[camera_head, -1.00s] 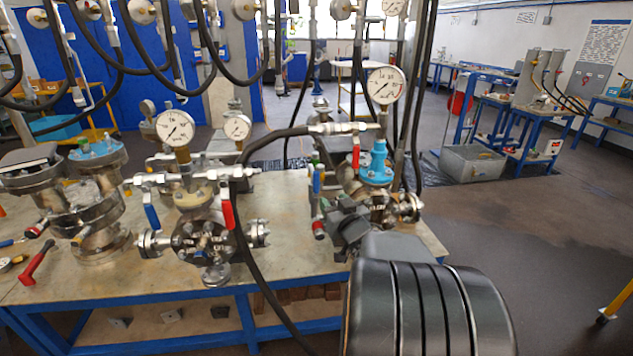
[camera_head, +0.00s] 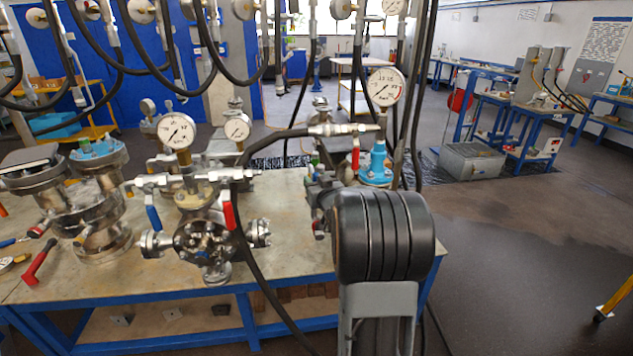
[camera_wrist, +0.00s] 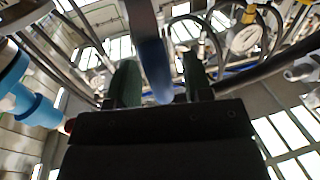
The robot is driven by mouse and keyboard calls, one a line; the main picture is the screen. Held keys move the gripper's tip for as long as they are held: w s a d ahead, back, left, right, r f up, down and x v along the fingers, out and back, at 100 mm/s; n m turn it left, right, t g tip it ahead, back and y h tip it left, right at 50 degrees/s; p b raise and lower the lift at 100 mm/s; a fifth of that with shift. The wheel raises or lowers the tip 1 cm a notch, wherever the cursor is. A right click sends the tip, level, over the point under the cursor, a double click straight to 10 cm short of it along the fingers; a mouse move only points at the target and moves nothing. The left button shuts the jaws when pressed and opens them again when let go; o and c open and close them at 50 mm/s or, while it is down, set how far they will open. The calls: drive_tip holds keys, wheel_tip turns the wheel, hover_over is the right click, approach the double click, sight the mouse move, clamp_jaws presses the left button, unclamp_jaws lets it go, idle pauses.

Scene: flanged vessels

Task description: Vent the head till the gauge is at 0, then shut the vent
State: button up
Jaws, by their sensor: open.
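The right-hand vessel head has a blue fitting (camera_head: 376,165) on top, a red lever (camera_head: 356,159) and a round white gauge (camera_head: 385,87); I cannot read its needle surely. My arm hides the vessel's lower body. In the wrist view my gripper (camera_wrist: 160,70) is open, with its two greenish fingers apart. A blue lever (camera_wrist: 154,62) shows between them; I cannot tell whether either finger touches it. A blue fitting (camera_wrist: 22,92) shows at the left of that view. In the head view my gripper is mostly hidden behind my arm.
The middle vessel carries a blue lever (camera_head: 153,217), a red lever (camera_head: 228,210) and two gauges. Another vessel (camera_head: 88,195) and a red-handled tool (camera_head: 38,262) are at the left of the bench. Black hoses (camera_head: 250,260) hang across the scene close to the vessels.

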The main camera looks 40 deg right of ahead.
drive_tip(key=shift+c, duration=0.4)
clamp_jaws()
